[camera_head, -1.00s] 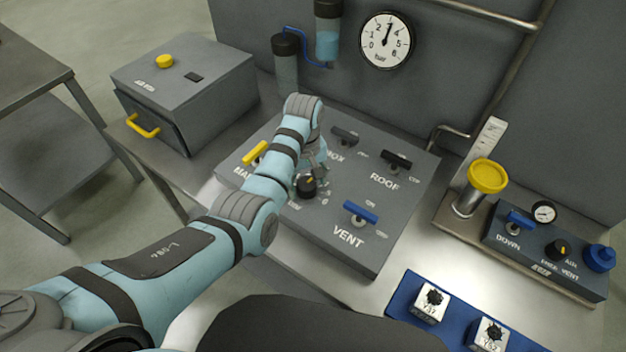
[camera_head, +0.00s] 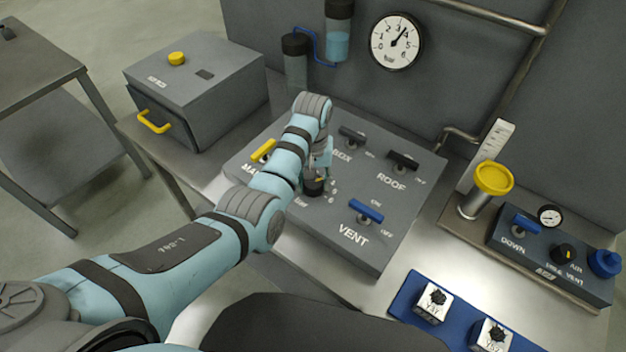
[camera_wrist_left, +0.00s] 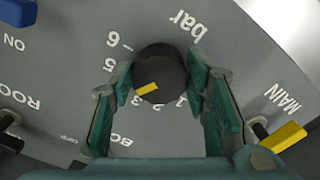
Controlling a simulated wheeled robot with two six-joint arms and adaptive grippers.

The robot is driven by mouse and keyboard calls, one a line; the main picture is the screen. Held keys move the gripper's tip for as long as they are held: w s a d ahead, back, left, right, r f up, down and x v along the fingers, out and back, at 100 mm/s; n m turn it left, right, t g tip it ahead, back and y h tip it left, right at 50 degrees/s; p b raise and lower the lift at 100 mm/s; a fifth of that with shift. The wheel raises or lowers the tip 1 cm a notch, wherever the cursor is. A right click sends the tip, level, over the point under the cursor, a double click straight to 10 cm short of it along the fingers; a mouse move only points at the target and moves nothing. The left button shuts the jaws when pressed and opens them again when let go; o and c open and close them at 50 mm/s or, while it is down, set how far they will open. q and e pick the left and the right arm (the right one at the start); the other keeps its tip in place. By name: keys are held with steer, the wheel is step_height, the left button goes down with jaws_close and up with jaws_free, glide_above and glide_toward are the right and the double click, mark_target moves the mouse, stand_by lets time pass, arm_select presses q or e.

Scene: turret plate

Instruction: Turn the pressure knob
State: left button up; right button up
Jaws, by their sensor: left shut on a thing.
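The pressure knob (camera_head: 313,188) is a round black knob with a yellow mark on the grey console panel (camera_head: 335,243). It stands by the "bar" scale and also shows in the left wrist view (camera_wrist_left: 160,65). My left gripper (camera_head: 318,176) reaches down onto it. In the wrist view its two green fingers (camera_wrist_left: 160,78) stand on either side of the knob, shut on it. The yellow mark points to the lower left, between the 3 and the 5; a finger hides part of the scale there. The wall gauge (camera_head: 396,50) has its needle near 4. My right gripper is not in view.
Close to the knob are the yellow MAIN lever (camera_head: 263,150), the blue VENT lever (camera_head: 366,210) and the black ROOF lever (camera_head: 403,161). A grey box (camera_head: 205,85) stands at the left. A smaller DOWN panel (camera_head: 535,262) and a blue mat (camera_head: 401,302) lie at the right.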

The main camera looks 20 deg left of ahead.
arm_select(q)
steer(key=o, duration=1.1)
steer(key=shift+o, duration=0.3)
steer(key=shift+w+f, duration=0.1)
steer(key=shift+w, duration=0.05)
step_height(320, 180, up, 8)
steer(key=shift+f, duration=0.25)
